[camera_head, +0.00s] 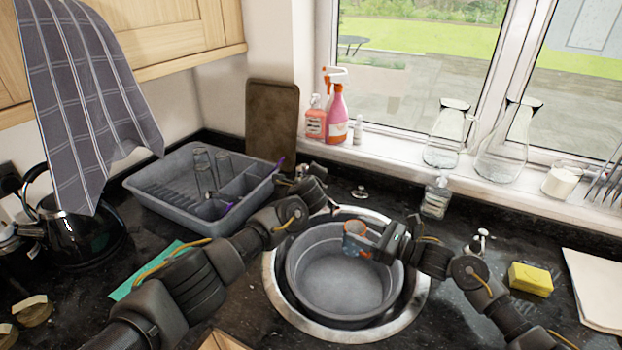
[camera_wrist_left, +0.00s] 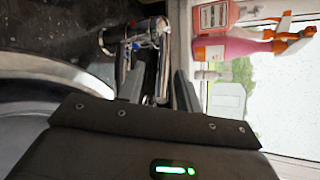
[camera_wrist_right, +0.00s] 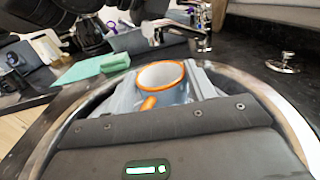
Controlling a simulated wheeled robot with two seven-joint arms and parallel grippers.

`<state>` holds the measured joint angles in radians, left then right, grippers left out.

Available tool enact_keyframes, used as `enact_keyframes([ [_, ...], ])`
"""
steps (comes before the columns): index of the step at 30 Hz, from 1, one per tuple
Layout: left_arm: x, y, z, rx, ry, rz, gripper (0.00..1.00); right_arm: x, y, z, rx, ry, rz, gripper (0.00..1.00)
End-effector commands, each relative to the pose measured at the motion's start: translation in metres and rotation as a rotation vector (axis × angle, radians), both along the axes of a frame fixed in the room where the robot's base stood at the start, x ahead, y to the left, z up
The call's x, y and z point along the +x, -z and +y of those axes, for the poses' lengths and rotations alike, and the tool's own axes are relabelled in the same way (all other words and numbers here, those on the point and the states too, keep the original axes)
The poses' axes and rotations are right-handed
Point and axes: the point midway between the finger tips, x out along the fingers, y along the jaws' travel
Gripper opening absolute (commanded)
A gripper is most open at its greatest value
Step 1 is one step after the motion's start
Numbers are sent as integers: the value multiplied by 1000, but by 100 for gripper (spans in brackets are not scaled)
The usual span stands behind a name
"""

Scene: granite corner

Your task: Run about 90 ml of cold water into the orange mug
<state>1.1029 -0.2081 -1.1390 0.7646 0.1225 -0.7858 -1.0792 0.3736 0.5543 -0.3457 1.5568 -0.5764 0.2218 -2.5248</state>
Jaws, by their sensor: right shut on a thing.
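The orange mug (camera_head: 354,241), grey-blue outside with an orange rim and handle, is in my right gripper (camera_head: 376,244), above the grey basin (camera_head: 330,308) in the round sink. The mug (camera_wrist_right: 163,80) also shows between the fingers in the right wrist view. Its water level cannot be made out. The chrome tap (camera_wrist_right: 186,32) stands behind the mug in the right wrist view. My left gripper (camera_head: 318,198) is at the tap, mostly hiding it in the head view. In the left wrist view its fingers (camera_wrist_left: 158,88) are apart, with the chrome tap (camera_wrist_left: 136,38) beyond them. No water stream is discernible.
A grey dish rack (camera_head: 165,198) with glasses stands left of the sink. A soap bottle (camera_head: 437,197) and a yellow sponge (camera_head: 530,279) are on the right. A cloth (camera_head: 85,95) hangs at upper left.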

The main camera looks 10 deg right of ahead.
Motion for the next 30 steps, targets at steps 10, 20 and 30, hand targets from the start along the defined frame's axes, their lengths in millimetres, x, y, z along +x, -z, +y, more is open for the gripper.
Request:
enact_keyframes([
  [10, -16, -8, 2, -2, 2, -3, 35, 0, -1, 0, 1, 0, -2, 26],
  [20, -65, -29, 11, -2, 3, -3, 35, 0, -1, 0, 1, 0, -2, 26],
  [30, -104, -44, 17, 0, 0, -1, 35, 0, -1, 0, 1, 0, -2, 26],
])
